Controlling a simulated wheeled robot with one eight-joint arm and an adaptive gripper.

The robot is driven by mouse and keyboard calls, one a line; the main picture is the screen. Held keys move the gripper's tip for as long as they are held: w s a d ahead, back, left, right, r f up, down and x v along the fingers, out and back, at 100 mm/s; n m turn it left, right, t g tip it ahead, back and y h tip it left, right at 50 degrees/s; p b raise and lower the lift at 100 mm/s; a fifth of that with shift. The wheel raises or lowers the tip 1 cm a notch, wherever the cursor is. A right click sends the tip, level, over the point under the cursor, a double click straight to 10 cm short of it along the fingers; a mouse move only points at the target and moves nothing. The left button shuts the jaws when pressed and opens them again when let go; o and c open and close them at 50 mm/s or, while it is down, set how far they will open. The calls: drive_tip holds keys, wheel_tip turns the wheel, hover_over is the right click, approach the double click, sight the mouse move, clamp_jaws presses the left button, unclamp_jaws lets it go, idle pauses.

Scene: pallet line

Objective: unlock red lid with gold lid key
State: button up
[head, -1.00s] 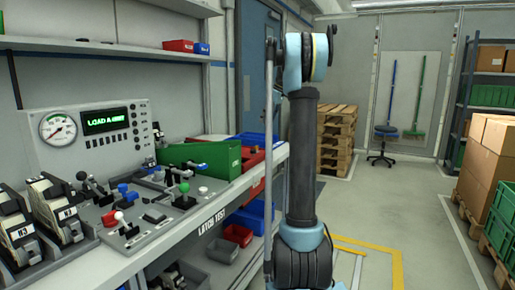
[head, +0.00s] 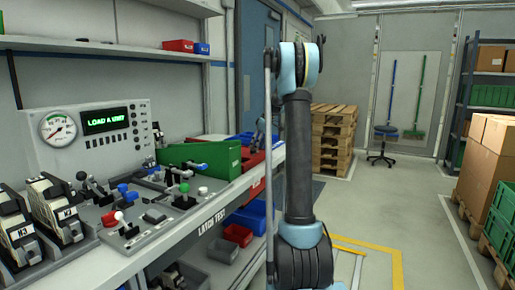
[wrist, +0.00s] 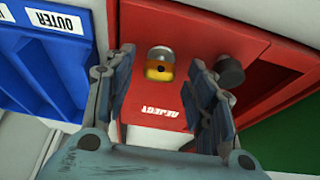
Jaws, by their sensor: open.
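The red box marked REJECT, with its red lid (wrist: 215,30), fills the middle of the wrist view; in the head view the red box (head: 254,160) shows at the far end of the bench. A small silver-and-gold piece (wrist: 160,66) sits on the red surface; I cannot tell if it is the key or a lock. A dark round knob (wrist: 230,70) is to its right. My gripper (wrist: 163,82) is open and empty, its fingers either side of the gold piece in the picture. Its distance from the surface is unclear.
A blue bin marked OUTER (wrist: 40,60) is close on the left in the wrist view. A green bin (head: 225,157) stands nearer along the bench, beside the latch levers (head: 180,195).

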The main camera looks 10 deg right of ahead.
drive_tip(key=shift+a+f, duration=0.1)
drive_tip(key=shift+f, duration=0.15)
